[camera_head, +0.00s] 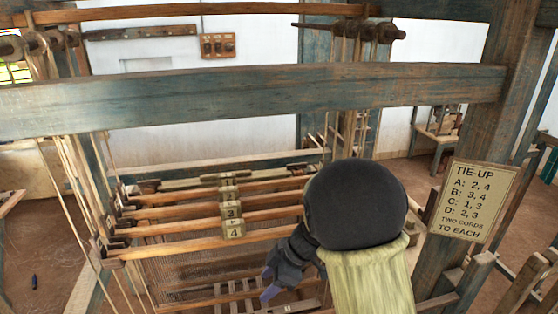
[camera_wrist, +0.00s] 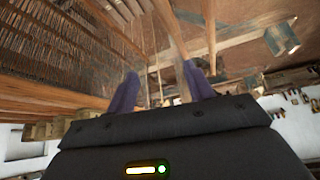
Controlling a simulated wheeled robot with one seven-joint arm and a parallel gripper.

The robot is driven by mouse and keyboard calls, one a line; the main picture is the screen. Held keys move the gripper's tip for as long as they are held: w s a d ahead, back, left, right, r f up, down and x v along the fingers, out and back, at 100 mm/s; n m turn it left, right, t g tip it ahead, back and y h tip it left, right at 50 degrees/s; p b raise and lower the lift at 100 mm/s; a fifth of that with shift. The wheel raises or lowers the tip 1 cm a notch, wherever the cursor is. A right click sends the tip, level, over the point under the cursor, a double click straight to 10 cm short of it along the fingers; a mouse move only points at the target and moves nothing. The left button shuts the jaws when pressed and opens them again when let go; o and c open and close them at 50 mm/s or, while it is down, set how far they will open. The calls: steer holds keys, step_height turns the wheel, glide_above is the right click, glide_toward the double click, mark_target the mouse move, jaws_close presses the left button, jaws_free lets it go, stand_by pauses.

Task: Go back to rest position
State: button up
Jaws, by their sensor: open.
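My gripper (camera_head: 268,285) is in front of the loom's shafts in the head view, right of the numbered tags and low in the picture. My dark rounded arm link hides part of the loom behind it. In the wrist view the two purple fingers of my gripper (camera_wrist: 162,90) stand apart with nothing held between them. Cords and wooden bars of the loom show beyond the fingertips. The shafts (camera_head: 165,248) hang level, with number tags (camera_head: 232,222) reading 3 and 4 on the nearer ones.
A thick blue-grey beam (camera_head: 250,100) crosses above the shafts. A tie-up card (camera_head: 472,200) is on the right post (camera_head: 485,110). Hanging cords (camera_head: 65,185) stand at the left. A small dark object (camera_head: 34,282) lies on the brown floor at the left. A stool (camera_head: 437,128) stands behind.

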steer(key=w+d+r+m+t, duration=0.3)
steer(key=w+d+m+t, duration=0.1)
steer(key=w+m+t, duration=0.15)
steer(key=d+m+t+h+b, duration=0.25)
steer(key=d+m+h, duration=0.2)
steer(key=d, duration=0.35)
steer(key=s+d+f+m+g, duration=0.1)
steer(key=s+d+m, duration=0.1)
steer(key=s, duration=0.4)
steer(key=s+d+f+m+g+h, duration=0.1)
steer(key=s+d+f+m+g, duration=0.1)
steer(key=s, duration=0.4)
steer(key=s+d+f+m+g+h, duration=0.1)
steer(key=s+d+f+m+g, duration=0.1)
steer(key=s+m, duration=0.2)
steer(key=shift+s+b, duration=0.45)
steer(key=shift+s, duration=0.45)
steer(key=shift+f, duration=0.1)
